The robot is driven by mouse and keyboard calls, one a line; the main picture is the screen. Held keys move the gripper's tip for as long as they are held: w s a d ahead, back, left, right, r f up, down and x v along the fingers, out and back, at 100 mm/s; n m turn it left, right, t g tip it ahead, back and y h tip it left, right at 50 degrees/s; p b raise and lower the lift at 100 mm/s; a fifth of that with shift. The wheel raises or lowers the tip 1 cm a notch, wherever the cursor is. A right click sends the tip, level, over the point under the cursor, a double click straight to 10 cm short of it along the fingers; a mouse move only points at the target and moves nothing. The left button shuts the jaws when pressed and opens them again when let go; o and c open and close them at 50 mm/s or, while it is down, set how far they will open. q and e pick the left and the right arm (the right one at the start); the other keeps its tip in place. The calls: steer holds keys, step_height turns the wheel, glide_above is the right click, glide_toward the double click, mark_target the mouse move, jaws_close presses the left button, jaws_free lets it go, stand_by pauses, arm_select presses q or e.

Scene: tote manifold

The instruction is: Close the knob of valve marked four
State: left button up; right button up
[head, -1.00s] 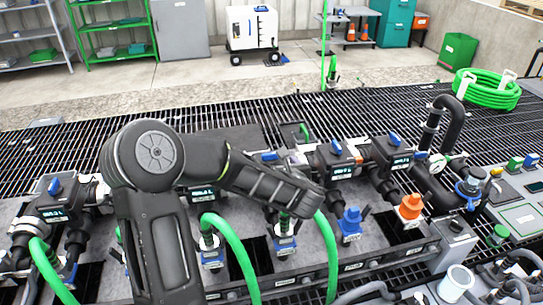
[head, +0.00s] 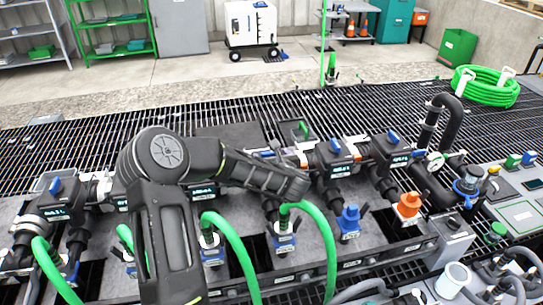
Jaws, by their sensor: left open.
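A row of dark valve units with small lit displays and blue knobs runs across the manifold; the numbers are too small to read. One blue knob (head: 266,154) shows just behind the end of my left arm, and its unit is mostly hidden by the arm. Further right are a blue knob (head: 335,146) and another blue knob (head: 393,136); one blue knob (head: 56,185) is at the far left. My left gripper (head: 283,153) is open close to the partly hidden knob; I cannot tell whether it touches. My right gripper is not in view.
Green hoses (head: 330,245) arch in front of the valves. A blue fitting (head: 349,222) and an orange fitting (head: 408,206) stand at the front right. A black bent pipe (head: 432,120) rises at the right. Dark grating (head: 340,112) behind the manifold is mostly clear.

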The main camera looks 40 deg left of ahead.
arm_select(q)
steer(key=c, duration=1.4)
